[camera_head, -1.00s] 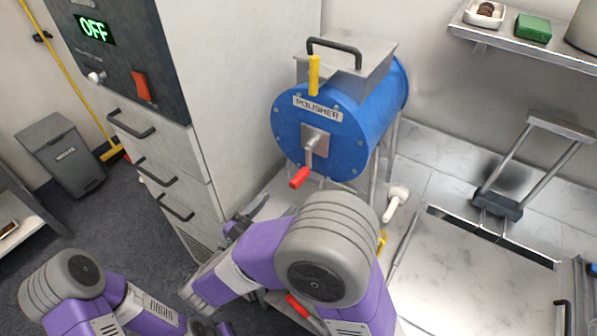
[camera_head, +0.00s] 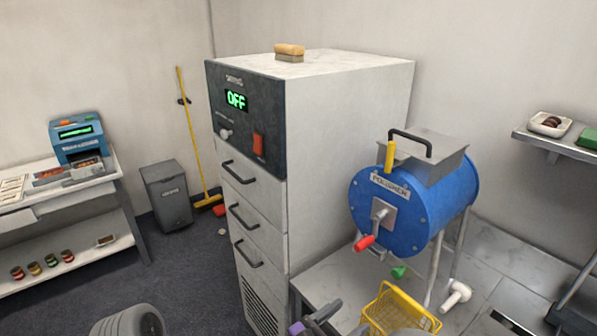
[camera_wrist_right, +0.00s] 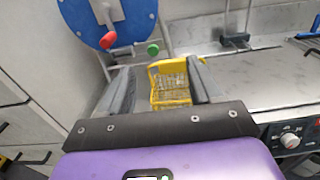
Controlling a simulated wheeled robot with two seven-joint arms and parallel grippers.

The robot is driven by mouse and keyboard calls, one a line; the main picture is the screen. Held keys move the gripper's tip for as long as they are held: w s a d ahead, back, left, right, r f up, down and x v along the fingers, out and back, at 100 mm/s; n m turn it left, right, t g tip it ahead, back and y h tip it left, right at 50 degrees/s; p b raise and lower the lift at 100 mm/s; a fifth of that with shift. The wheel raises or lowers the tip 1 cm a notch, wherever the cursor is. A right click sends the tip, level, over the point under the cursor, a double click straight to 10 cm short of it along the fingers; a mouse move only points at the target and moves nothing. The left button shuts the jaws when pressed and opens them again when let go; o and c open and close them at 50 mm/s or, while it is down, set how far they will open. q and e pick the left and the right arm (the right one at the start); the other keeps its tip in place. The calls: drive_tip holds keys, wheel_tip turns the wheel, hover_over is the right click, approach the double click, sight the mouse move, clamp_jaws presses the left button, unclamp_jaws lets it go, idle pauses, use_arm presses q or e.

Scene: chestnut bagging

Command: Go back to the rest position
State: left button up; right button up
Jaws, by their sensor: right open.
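My right gripper (camera_head: 322,314) shows only partly at the bottom edge of the head view, in front of the steel table. In the right wrist view my right gripper (camera_wrist_right: 160,72) has its two grey fingers wide apart with nothing held. A yellow wire basket (camera_wrist_right: 170,82) appears between and beyond the fingers. The basket (camera_head: 402,306) also stands below the polisher in the head view, right of the gripper. A grey rounded link of my left arm shows at the bottom left; my left gripper is out of view.
The blue polisher (camera_head: 405,212) with a red-handled crank stands on the steel table (camera_head: 340,275). A tall cabinet (camera_head: 345,150) reading OFF is left of it. A green knob (camera_head: 398,271) and a white piece (camera_head: 456,294) are below the polisher. Dark floor (camera_head: 185,270) lies open at left.

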drive_tip(key=s+d+f+m+g+y, duration=0.25)
drive_tip(key=s+f+g, duration=0.2)
drive_tip(key=f, duration=0.65)
drive_tip(key=s+d+f+m+g+y, duration=0.2)
drive_tip(key=s+d+f+g+y, duration=0.3)
drive_tip(key=f, duration=0.6)
drive_tip(key=s+a+f+m+g+y, duration=0.65)
drive_tip(key=a+f+m+y, duration=0.25)
drive_tip(key=f+m, duration=0.4)
drive_tip(key=w+d+f+m+t+y, duration=0.2)
drive_tip(key=f+m+t, duration=0.3)
drive_tip(key=m, duration=0.6)
drive_tip(key=shift+w+t, duration=0.3)
drive_tip(key=shift+w, duration=0.5)
